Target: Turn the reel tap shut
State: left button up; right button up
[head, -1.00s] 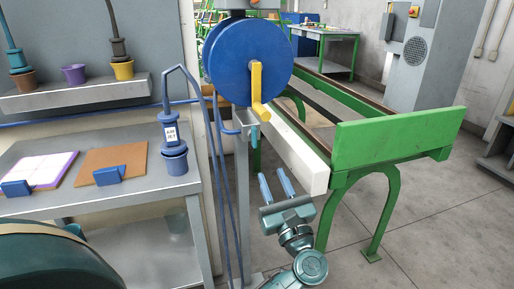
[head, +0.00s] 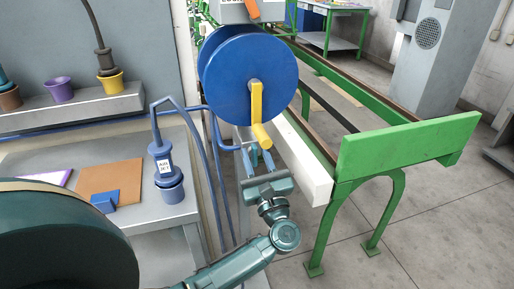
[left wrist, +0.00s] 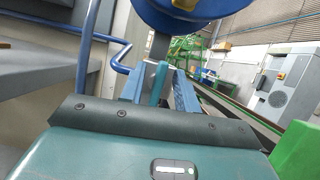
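The blue hose reel (head: 235,75) with its yellow crank handle (head: 257,112) stands at the top middle of the head view. The teal reel tap (left wrist: 158,82) hangs below the reel and shows upright in the left wrist view. My left gripper (head: 258,160) is just under the reel, its two blue fingers pointing up and away. It also shows in the left wrist view (left wrist: 158,90), with its fingers apart, one on each side of the tap. I see no clear contact. In the head view the tap is mostly hidden. My right gripper is not in view.
A white beam (head: 305,165) and a green bench frame (head: 405,145) stand close to the right of my left gripper. Blue hoses (head: 208,170) run down on its left. A grey table (head: 150,222) holds a blue brush in a pot (head: 170,190). The floor at right is clear.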

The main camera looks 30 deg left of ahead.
pick_arm(q)
jog(key=shift+c, duration=0.3)
jog(key=shift+s, duration=0.1)
grip_shut()
jog(key=shift+f, duration=0.1)
jog(key=shift+m+t, duration=0.3)
jog(key=shift+m, duration=0.4)
jog(key=shift+o, duration=0.3)
grip_release()
